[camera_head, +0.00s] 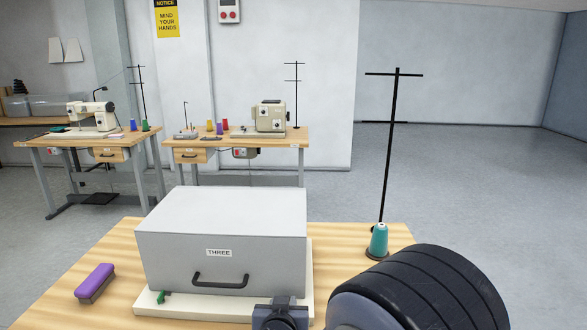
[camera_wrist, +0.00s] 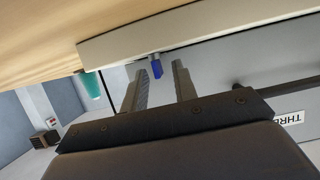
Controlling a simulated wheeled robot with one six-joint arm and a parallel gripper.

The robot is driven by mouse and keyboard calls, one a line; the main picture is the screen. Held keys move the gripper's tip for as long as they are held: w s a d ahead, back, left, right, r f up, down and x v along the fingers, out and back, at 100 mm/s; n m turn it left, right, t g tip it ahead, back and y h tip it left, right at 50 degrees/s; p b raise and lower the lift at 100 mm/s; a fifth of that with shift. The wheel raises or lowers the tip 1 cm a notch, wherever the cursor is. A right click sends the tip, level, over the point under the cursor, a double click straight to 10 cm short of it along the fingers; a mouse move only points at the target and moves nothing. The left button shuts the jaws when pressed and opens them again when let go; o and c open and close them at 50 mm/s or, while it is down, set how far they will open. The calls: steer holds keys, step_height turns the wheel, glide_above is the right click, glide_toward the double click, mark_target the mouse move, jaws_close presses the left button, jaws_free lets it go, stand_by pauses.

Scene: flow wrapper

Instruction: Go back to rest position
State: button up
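My gripper (camera_wrist: 158,75) is open in the wrist view, with its two fingers apart. A small blue latch or tab (camera_wrist: 156,67) shows in the gap between the fingertips, at the edge of the white base, and neither finger appears to touch it. The grey box cover (camera_head: 222,245) labelled THREE, with a dark handle (camera_head: 220,281), sits on the white base (camera_head: 180,304) in the head view. A green tab (camera_head: 164,296) is at its front left. My arm fills the lower right of the head view, and the fingers cannot be made out there.
The wooden table (camera_head: 100,255) also carries a purple-topped brush (camera_head: 95,283) at left and a teal thread cone (camera_head: 378,241) by a tall black thread stand (camera_head: 390,150) at right. Two sewing tables stand behind. The floor at right is clear.

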steer(key=p+v, duration=0.3)
steer(key=v, duration=0.7)
steer(key=b+x, duration=0.3)
steer(key=x, duration=0.7)
steer(key=shift+w+f+b, duration=0.1)
steer(key=shift+f+b, duration=0.15)
steer(key=shift+b, duration=0.1)
steer(key=shift+d+r+n+y+b, duration=0.1)
steer(key=shift+n+y+b, duration=0.2)
steer(key=shift+b, duration=0.6)
steer(key=shift+n+y+b, duration=0.3)
steer(key=shift+y+b, duration=0.1)
steer(key=shift+b, duration=0.5)
steer(key=n+y+b, duration=0.1)
steer(key=b, duration=0.3)
steer(key=n+y+b, duration=0.1)
steer(key=y+b, duration=0.1)
steer(key=b, duration=0.2)
steer(key=n+g+y+b, duration=0.1)
steer(key=b, duration=0.3)
steer(key=shift+d+n, duration=0.3)
steer(key=shift+n, duration=0.1)
steer(key=shift+y+b, duration=0.4)
